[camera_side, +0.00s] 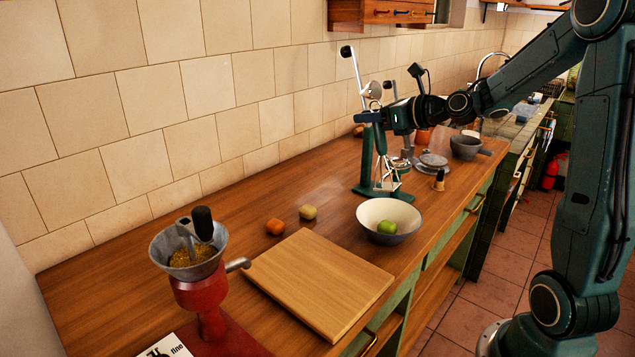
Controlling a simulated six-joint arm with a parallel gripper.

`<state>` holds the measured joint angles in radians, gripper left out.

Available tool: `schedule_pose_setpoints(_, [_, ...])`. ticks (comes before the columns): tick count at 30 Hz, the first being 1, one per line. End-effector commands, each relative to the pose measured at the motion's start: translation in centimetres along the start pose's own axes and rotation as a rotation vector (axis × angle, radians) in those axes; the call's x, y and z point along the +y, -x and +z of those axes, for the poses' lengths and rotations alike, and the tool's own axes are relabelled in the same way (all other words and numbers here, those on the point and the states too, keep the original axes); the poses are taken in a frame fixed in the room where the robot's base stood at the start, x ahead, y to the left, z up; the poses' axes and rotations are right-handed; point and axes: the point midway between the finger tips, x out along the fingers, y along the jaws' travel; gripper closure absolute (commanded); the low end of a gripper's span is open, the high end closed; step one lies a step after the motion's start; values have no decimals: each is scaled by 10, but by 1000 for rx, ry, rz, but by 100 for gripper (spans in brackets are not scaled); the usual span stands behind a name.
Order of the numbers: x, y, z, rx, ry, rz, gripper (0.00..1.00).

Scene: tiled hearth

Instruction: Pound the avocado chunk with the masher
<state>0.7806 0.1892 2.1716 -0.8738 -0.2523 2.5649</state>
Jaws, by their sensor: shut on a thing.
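A green chunk (387,227), which looks like the avocado, lies inside a pale bowl (372,212) on the wooden counter. My gripper (378,117) is above and behind the bowl, in front of a green lever press. It is shut on a slim metal tool that hangs down below it, seemingly the masher (381,150). The tool overlaps the press, so its outline and lower end are hard to make out. The gripper and the tool are apart from the bowl and the green chunk.
The green press (366,160) stands behind the bowl. A cutting board (318,280), an orange fruit (275,227) and a pale round item (308,212) lie to the left. A red grinder (200,295) stands front left. A small dark-handled tool (438,180) and grey mortar (465,147) stand at right.

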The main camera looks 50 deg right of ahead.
Motion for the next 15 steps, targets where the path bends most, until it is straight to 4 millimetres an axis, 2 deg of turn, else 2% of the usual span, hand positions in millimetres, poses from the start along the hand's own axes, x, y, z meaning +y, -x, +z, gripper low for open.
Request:
schedule_pose_setpoints(5, [5,8,-10,26,-4,2,100])
schedule_pose_setpoints(15, [6,8,-14,29,-5,4,100])
